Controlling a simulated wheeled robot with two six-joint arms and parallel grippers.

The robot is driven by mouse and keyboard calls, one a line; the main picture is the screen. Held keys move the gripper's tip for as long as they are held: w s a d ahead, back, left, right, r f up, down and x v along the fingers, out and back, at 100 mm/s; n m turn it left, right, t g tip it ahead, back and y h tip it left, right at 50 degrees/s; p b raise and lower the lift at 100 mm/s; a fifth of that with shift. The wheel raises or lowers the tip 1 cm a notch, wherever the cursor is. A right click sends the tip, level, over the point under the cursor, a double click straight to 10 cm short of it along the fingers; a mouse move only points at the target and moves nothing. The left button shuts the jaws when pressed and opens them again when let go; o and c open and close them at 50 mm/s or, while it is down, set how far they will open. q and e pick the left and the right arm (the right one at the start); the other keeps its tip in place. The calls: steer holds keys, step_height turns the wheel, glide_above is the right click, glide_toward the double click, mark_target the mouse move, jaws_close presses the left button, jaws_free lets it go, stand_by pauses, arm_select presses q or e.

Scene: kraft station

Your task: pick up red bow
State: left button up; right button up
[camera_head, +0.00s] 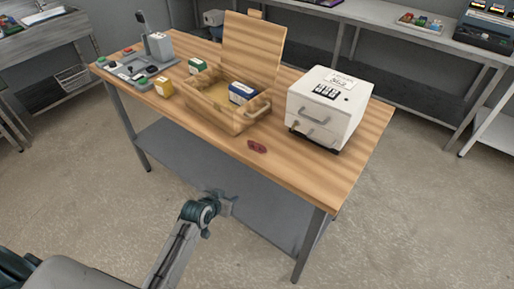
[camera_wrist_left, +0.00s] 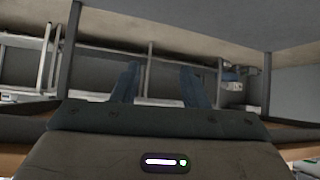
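The red bow (camera_head: 257,146) is a small dark red piece. It lies flat on the wooden table (camera_head: 310,172) near the front edge, between the wooden box and the white drawer unit. My left gripper (camera_head: 228,201) is in front of the table and below the level of its top, apart from the bow. In the left wrist view my left gripper's two fingers (camera_wrist_left: 158,85) stand apart with nothing between them. The bow does not show in that view. My right gripper is not in view.
The table in front of the bow is clear.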

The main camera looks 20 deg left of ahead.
mark_target(256, 146)
arm_select(q)
steer(key=w+d+r+m+t+h, duration=0.1)
steer(key=d+r+m+t+h, duration=0.2)
steer(key=r, duration=1.8)
steer(key=shift+n+y, duration=0.5)
steer(key=p+x, duration=0.1)
steer(key=x, duration=0.2)
steer(key=d+p+x, duration=0.1)
steer(key=x, duration=0.2)
steer(key=p+x, duration=0.1)
steer(key=x, duration=0.3)
steer(key=shift+s+d, duration=0.1)
steer(key=shift+d, duration=0.1)
steer(key=shift+w+d+f, duration=0.1)
steer(key=shift+w+f, duration=0.25)
jaws_close()
